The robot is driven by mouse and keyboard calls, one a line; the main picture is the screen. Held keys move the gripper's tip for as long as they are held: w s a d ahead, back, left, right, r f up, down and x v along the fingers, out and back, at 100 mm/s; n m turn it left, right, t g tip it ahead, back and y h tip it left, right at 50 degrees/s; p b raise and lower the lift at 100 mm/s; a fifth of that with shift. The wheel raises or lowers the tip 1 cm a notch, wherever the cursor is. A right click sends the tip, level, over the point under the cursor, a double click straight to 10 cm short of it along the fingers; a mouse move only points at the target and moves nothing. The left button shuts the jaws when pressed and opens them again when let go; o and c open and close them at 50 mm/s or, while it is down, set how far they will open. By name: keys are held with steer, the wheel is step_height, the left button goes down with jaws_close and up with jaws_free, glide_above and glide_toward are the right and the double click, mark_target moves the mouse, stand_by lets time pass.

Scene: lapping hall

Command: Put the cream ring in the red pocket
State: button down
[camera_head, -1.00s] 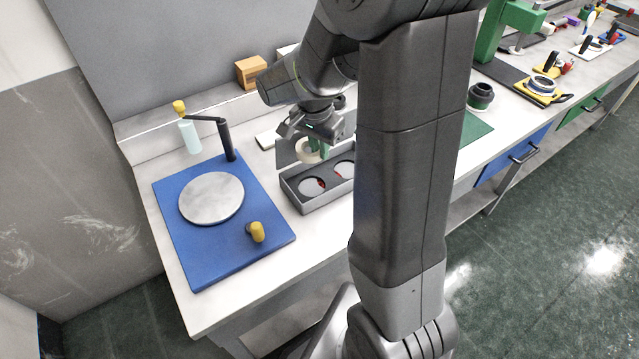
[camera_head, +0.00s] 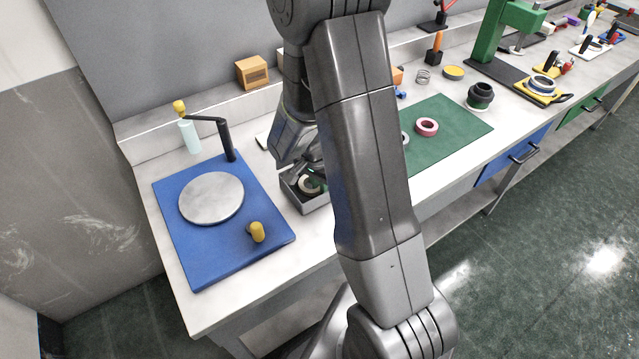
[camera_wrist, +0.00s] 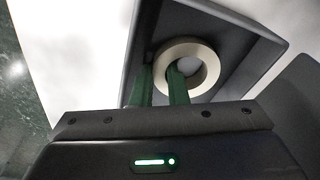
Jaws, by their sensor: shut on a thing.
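The cream ring (camera_head: 306,185) is in my gripper (camera_head: 317,181), low at the left part of the grey tray (camera_head: 309,206). In the wrist view, one green finger passes through the hole of the cream ring (camera_wrist: 211,66) and the other is outside, so my gripper (camera_wrist: 163,78) is shut on its wall. The ring lies over the tray (camera_wrist: 142,36) there; I cannot tell whether it touches the floor. No red of a pocket shows now; the ring, my gripper and my arm hide most of the tray's inside.
A blue board (camera_head: 190,255) with a round grey plate (camera_head: 211,198) and a yellow knob (camera_head: 257,232) lies left of the tray. A dark post with a crank (camera_head: 227,141) stands behind it.

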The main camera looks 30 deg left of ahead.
mark_target(316, 191)
steer(key=shift+f, duration=0.2)
steer(key=c, duration=1.7)
jaws_free()
steer(key=shift+r, duration=0.1)
steer(key=shift+r, duration=0.15)
step_height(316, 191, up, 12)
steer(key=s, duration=0.1)
steer(key=shift+s, duration=0.25)
steer(key=shift+a, duration=0.1)
